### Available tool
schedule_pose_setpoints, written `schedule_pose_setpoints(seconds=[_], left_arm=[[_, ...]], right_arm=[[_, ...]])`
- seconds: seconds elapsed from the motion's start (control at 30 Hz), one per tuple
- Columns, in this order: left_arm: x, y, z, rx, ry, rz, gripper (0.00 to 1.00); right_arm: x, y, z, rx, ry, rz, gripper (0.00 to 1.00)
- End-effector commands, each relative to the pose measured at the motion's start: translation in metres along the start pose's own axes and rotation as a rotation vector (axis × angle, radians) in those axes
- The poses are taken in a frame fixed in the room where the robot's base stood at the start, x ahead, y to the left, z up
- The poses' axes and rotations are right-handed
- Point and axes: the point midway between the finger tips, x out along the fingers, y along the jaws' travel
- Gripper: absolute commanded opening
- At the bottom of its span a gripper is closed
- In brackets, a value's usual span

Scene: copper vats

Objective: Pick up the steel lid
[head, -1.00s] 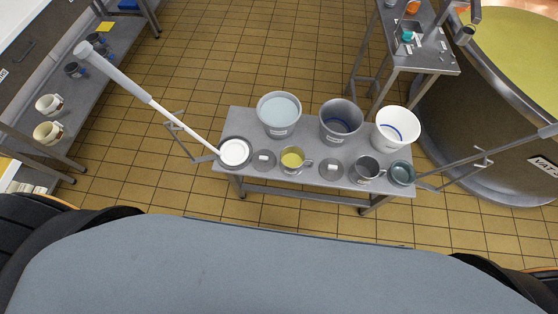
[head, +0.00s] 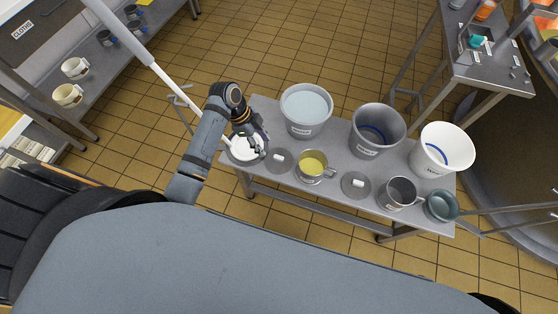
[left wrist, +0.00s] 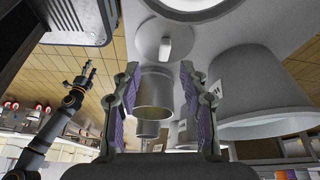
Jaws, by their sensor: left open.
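Two flat grey round lids with white grips lie on the steel table: one at the left (head: 278,160), one further right (head: 356,185). Which one is the steel lid I cannot tell for sure. In the left wrist view the nearer lid (left wrist: 148,42) shows just beyond my fingers, its white grip upward in the picture. My left gripper (head: 257,147) is open and empty, over the white round dish (head: 238,152), just left of the left lid. Its spread fingers (left wrist: 160,95) show in the left wrist view. My right gripper (left wrist: 86,72) shows there small and dark.
A cup of yellow liquid (head: 313,163) stands between the lids. A steel mug (head: 398,193) and a teal bowl (head: 442,206) are to the right. Three buckets line the back: pale-liquid (head: 306,107), grey (head: 377,130), white (head: 443,150). A long white pole (head: 165,77) slants to the dish.

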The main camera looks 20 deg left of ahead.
Motion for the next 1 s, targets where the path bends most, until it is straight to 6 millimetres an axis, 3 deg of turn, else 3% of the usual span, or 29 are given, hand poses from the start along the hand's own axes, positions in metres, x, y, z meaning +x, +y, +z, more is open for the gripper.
schedule_pose_setpoints(seconds=[0.1,0.27,0.5,0.77,1.0], left_arm=[[-0.007,-0.007,-0.008,0.121,0.032,0.022,0.43],[-0.006,-0.006,-0.010,0.145,0.039,0.029,0.43],[0.034,-0.006,-0.012,0.142,0.040,0.028,0.43],[0.047,-0.006,-0.012,0.142,0.037,0.026,0.43],[0.087,-0.006,-0.014,0.141,0.038,0.028,0.43]], right_arm=[[0.004,0.000,0.000,0.000,0.001,0.000,0.51],[0.004,0.000,-0.002,0.000,0.003,0.000,0.51],[0.009,-0.002,-0.002,0.001,0.003,-0.001,0.51],[0.010,-0.002,-0.002,0.001,0.004,-0.001,0.51],[0.014,-0.003,-0.002,0.001,0.004,-0.002,0.51]])
